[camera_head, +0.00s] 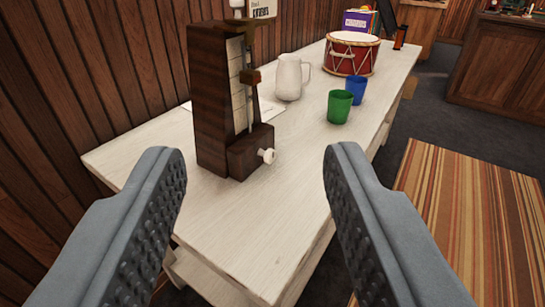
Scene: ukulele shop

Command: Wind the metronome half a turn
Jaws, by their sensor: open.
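The metronome (211,110) is a tall dark wooden case standing upright on the near left part of a whitish wooden table. Its light scale face and pendulum rod carry a brown weight (250,77). A small white winding knob (267,155) sticks out low on its near right side. My gripper (255,170) is open and empty, with a grey padded finger at each side of the picture. The fingers are nearer to the camera than the metronome and appear apart from it. The knob shows in the gap between them.
On the table (225,235), a white pitcher (289,78), green cup (339,107), blue cup (356,90) and red drum (352,58) stand behind the metronome. A wood-panelled wall (60,90) is close on the left. The table's near end is clear. A striped rug (460,215) lies right.

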